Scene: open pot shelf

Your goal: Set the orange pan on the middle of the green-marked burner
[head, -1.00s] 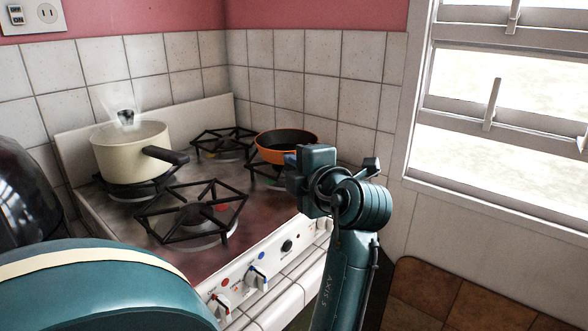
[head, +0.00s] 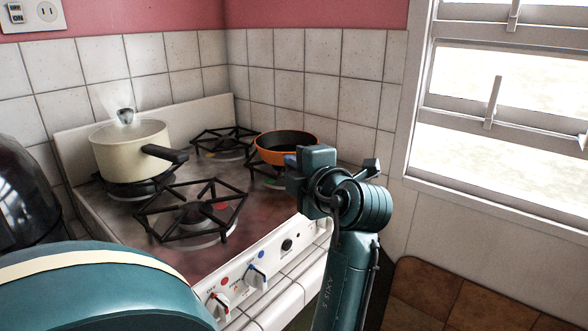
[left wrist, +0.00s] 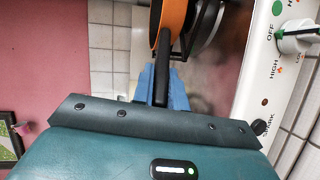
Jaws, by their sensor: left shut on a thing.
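The orange pan (head: 288,150), dark inside, is at the back right of the stove in the head view, over or on the far right burner (head: 266,176). It also shows at the top of the left wrist view (left wrist: 172,22). My left gripper (left wrist: 161,88) is shut on its black handle (left wrist: 161,68). A green dot (left wrist: 276,8) marks a knob on the stove front. Whether the pan touches the grate cannot be told. My right gripper is not in view.
A cream pot (head: 130,155) with a lid steams on the back left burner. The front left burner (head: 192,212) and the back burner (head: 223,143) are bare. Tiled walls (head: 300,90) stand close behind the stove; a window (head: 510,110) is at right.

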